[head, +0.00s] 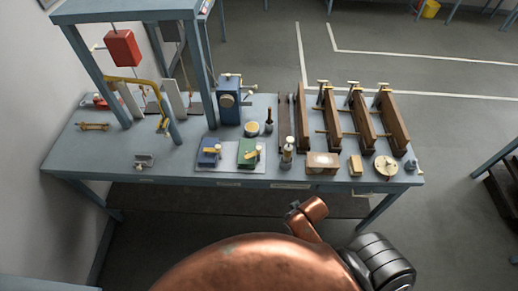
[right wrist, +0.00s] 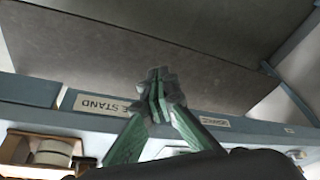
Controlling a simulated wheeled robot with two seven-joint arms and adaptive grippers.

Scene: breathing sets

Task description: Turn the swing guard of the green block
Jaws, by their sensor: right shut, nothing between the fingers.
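The green block (head: 248,153) sits on a light grey plate (head: 230,172) near the table's front edge in the head view. Its swing guard (head: 251,156) is a small cream piece on top; its exact angle is too small to tell. A similar blue block (head: 209,152) stands to its left on the same plate. My right gripper (right wrist: 158,82) has green fingers with dark tips, shut and empty, in the right wrist view. It shows against the table's front edge and a grey surface, and no green block is visible there. My left gripper is in neither view.
The blue-grey table (head: 105,160) holds several wooden frames (head: 362,122) at right and a blue box (head: 229,100) at the back. A labelled strip (right wrist: 100,104) runs along the table edge.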

